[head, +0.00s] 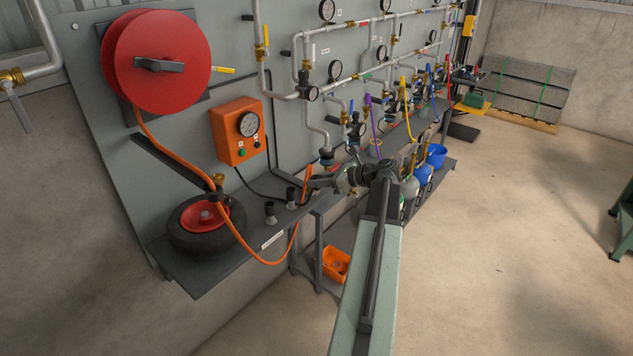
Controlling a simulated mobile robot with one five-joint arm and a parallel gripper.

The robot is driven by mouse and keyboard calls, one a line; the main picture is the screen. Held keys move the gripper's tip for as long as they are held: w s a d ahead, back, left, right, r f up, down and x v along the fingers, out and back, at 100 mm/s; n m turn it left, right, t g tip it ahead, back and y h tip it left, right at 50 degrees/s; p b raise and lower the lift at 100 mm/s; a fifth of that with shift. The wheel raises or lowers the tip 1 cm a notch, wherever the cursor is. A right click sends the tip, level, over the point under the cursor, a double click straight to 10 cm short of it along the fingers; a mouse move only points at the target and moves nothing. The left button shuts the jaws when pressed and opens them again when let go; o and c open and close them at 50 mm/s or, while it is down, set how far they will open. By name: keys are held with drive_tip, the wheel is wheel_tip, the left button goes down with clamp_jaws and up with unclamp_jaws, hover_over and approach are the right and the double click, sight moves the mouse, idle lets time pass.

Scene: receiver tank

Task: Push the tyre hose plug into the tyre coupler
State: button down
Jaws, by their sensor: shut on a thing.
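My gripper (314,183) is at the middle of the head view, reaching left over the grey shelf. It is shut at the upper end of the orange hose, where a thicker orange piece (306,180) shows; this looks like the tyre hose plug. Its tip and the jaws are too small to make out clearly. The orange hose (270,262) hangs in a loop below the shelf edge. The tyre (190,240) with a red hub lies on the shelf's left end.
A red hose reel (158,62) and an orange gauge box (238,131) are on the panel. Two dark fittings (270,212) stand on the shelf (215,268) between tyre and gripper. Pipes and valves are behind. An orange bin (336,264) is below.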

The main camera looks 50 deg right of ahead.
wheel_tip(320, 180, up, 16)
drive_tip(key=p, duration=1.5)
drive_tip(key=shift+r, duration=0.25)
drive_tip(key=shift+f, duration=0.1)
drive_tip(key=w+a, duration=1.9)
drive_tip(key=a, duration=0.4)
drive_tip(key=shift+w+a, duration=0.25)
drive_tip(key=shift+w, duration=0.1)
idle(0.3)
drive_tip(key=shift+f+b, duration=1.95)
drive_tip(key=shift+f, duration=0.2)
drive_tip(key=shift+f+b, duration=0.4)
